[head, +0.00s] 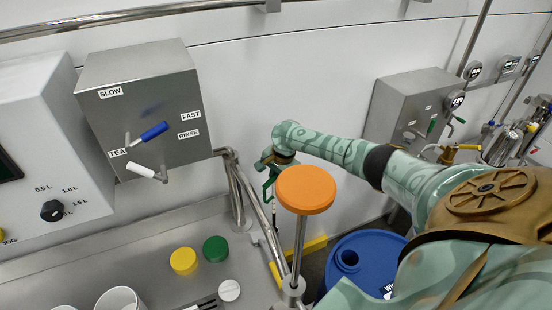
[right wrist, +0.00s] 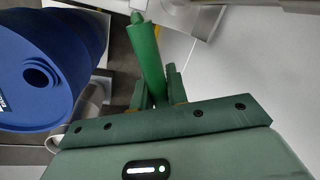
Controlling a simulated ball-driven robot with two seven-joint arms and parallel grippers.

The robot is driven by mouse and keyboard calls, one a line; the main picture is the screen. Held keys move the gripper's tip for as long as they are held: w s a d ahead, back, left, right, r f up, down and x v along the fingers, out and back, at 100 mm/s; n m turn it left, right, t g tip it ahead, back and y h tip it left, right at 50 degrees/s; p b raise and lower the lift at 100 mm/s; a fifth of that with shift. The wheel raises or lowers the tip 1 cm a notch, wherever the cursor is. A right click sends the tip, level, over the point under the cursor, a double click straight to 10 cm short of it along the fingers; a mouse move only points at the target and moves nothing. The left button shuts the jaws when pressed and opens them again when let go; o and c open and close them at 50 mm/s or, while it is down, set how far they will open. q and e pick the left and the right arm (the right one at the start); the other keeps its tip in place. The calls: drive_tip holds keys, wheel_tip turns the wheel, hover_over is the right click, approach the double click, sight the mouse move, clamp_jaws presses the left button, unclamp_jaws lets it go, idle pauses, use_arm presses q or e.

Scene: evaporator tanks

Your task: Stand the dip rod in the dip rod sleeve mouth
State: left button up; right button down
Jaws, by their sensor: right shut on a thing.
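My right gripper (head: 268,162) is beside the wall, behind the orange knob. In the right wrist view its two fingers (right wrist: 157,92) are closed around a green cylinder (right wrist: 147,55), which appears to be the dip rod. The cylinder points away from the palm and has a narrower green end. I cannot make out the dip rod sleeve mouth for certain. My left gripper is not in view.
A blue drum (head: 372,250) with a round opening stands on the floor right of the counter (head: 140,245); it also shows in the right wrist view (right wrist: 75,45). An orange knob (head: 305,190) tops a steel post.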

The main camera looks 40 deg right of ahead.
drive_tip(key=shift+f, duration=0.7)
drive_tip(key=shift+f+b, duration=0.2)
drive_tip(key=shift+b, duration=0.15)
drive_tip(key=shift+p, duration=0.45)
idle(0.5)
drive_tip(key=shift+p, duration=0.45)
drive_tip(key=shift+f, duration=0.2)
